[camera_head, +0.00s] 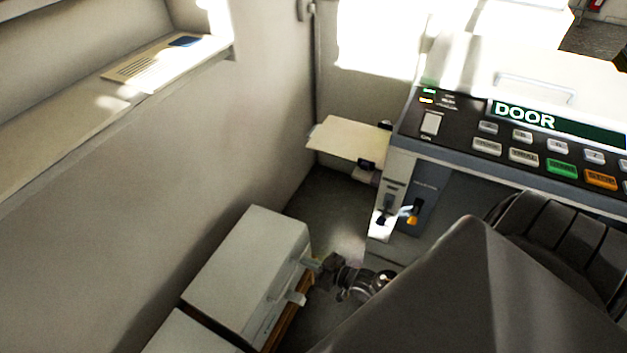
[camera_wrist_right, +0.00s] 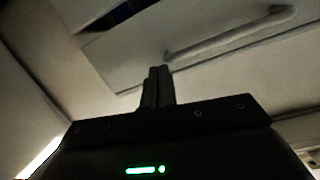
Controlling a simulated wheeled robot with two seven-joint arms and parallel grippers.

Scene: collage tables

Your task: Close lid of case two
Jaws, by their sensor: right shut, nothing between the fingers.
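A pale grey box-shaped case (camera_head: 235,262) stands at the lower left in the head view, with two light handle-like parts on its right side. A second pale case (camera_head: 190,335) is next to it, cut off by the bottom edge. I cannot tell which is case two, or how far any lid is open. My right gripper (camera_head: 314,265) is close to the upper handle-like part; contact is unclear. In the right wrist view its fingers (camera_wrist_right: 158,75) are together and empty, below a pale panel with a bar handle (camera_wrist_right: 230,35). My left gripper is not in view.
A grey machine with a DOOR display (camera_head: 525,116) and buttons stands at the right. A pale tray (camera_head: 345,138) sticks out from its left side. A wall closes off the left, with a ledge (camera_head: 160,75) on it. A narrow strip of dark floor (camera_head: 335,205) is free between cases and machine.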

